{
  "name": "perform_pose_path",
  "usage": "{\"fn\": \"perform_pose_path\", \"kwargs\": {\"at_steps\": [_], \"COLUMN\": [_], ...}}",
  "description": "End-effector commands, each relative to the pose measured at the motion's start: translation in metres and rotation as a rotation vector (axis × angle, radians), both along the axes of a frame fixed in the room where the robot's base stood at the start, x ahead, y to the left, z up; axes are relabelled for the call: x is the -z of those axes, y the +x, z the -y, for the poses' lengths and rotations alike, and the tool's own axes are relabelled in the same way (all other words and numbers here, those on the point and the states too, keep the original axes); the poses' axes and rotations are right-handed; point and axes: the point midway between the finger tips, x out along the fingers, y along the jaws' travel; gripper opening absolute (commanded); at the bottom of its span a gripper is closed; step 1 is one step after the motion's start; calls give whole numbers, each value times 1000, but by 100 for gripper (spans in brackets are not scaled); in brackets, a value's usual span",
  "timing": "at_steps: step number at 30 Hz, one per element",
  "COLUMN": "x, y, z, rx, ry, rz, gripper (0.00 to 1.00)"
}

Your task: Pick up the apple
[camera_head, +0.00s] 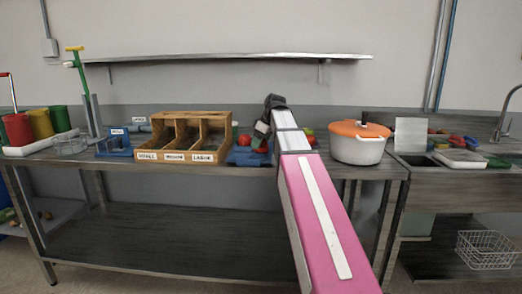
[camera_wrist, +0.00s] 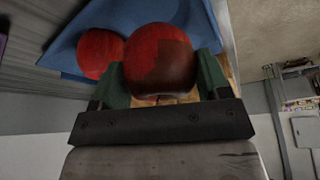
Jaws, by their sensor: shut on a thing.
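A red apple (camera_wrist: 160,58) fills the middle of the wrist view, between the two green fingers of my gripper (camera_wrist: 160,78). The gripper is shut on it. A second red apple (camera_wrist: 98,52) lies just to its left, on a blue surface (camera_wrist: 62,46). In the head view my gripper (camera_head: 262,132) is over the blue tray (camera_head: 240,157) on the table, and a red apple (camera_head: 244,140) shows to its left. My arm hides much of the tray's right side, and the held apple is hard to make out there.
A wooden box with compartments (camera_head: 148,143) stands left of the tray. A white pot with an orange lid (camera_head: 357,150) stands to the right of my arm. A shelf (camera_head: 220,57) runs along the wall above the steel table (camera_head: 90,157).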

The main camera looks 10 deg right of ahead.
Motion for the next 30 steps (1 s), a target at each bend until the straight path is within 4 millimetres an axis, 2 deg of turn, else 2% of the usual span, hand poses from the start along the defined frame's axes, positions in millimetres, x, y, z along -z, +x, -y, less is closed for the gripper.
{"fn": "perform_pose_path", "kwargs": {"at_steps": [1, 6, 15, 21, 30], "x": [-6, -29, -58, -64, -65], "y": [-10, -29, -52, -57, -58], "z": [-13, -47, -87, -96, -98], "rx": [-5, -5, -4, -2, -2], "ry": [1, 1, 1, 1, 1], "rz": [2, 1, 0, -1, -1], "gripper": [43, 43, 43, 43, 43]}}
